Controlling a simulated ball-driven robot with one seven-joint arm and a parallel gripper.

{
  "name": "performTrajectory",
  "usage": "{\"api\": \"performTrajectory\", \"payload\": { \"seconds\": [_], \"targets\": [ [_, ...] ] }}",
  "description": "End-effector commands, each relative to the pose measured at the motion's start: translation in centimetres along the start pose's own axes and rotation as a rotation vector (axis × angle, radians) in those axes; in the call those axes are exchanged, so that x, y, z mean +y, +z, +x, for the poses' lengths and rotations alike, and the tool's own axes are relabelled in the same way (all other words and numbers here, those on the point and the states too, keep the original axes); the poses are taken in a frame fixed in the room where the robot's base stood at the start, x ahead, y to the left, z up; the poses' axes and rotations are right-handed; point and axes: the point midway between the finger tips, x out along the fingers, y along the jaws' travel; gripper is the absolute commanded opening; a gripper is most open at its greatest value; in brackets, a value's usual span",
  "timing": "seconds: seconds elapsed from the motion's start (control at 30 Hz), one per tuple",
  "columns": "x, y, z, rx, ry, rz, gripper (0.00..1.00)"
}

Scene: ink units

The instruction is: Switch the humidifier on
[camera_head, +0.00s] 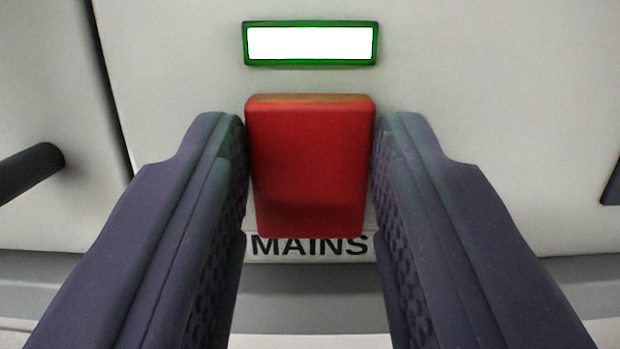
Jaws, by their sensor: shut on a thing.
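A red block-shaped switch handle (311,165) sits on the pale front panel of the humidifier (480,80). My gripper (311,140) has its two dark purple fingers on either side of the red handle, shut on it. Above the handle is a rectangular indicator (311,43) with a green rim, lit bright white. Below the handle is a label (309,245) reading "MAINS", partly covered at its top by the handle. The handle's mounting behind it is hidden.
A dark rounded bar (30,172) sticks in from the left, beside a dark vertical seam in the panel. A dark piece (610,185) shows at the right edge. A grey ledge (310,295) runs below the panel.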

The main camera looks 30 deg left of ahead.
Motion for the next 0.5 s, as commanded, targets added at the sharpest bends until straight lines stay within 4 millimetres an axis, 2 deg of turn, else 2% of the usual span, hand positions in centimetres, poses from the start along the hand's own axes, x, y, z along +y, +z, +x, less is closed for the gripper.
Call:
{"api": "performTrajectory", "payload": {
  "seconds": [0.03,0.5],
  "targets": [
    [0.07,1.03,-0.23,0.025,0.001,-0.001,0.08],
    [0.02,0.3,-0.12,0.109,0.0,0.0,0.08]
  ]
}}
